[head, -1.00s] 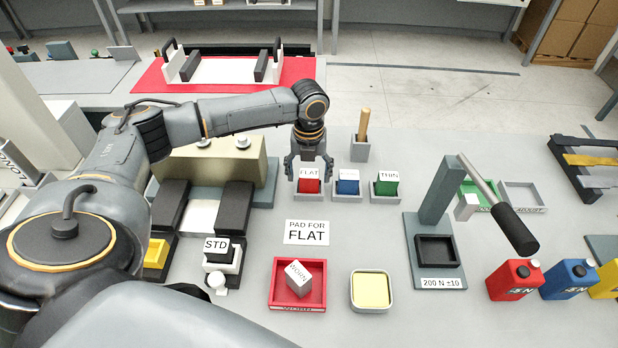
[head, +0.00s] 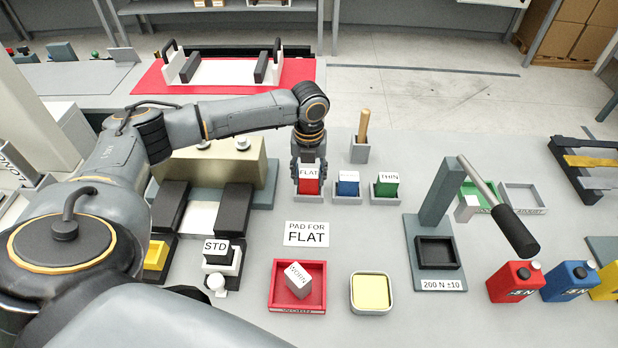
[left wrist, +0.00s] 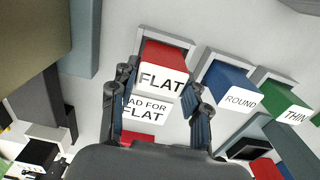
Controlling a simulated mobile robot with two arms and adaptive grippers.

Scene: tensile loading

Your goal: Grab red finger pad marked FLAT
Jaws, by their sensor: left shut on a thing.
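The red pad marked FLAT (head: 309,180) stands in a grey holder (head: 307,199), left of the blue and green pads. My left gripper (head: 308,167) is over it from above, with its fingers on either side of the pad. In the left wrist view the red pad (left wrist: 166,62) sits between the two fingers, its white FLAT label facing up, and the gripper (left wrist: 160,90) is shut on it. The pad's lower part is still within the holder. My right gripper is not in view.
The blue pad (head: 347,184) and green pad (head: 386,186) stand in holders close on the right. A handled tool (head: 363,125) stands upright behind them. A "PAD FOR FLAT" card (head: 307,233) lies in front. A grey press (head: 437,195) stands further right.

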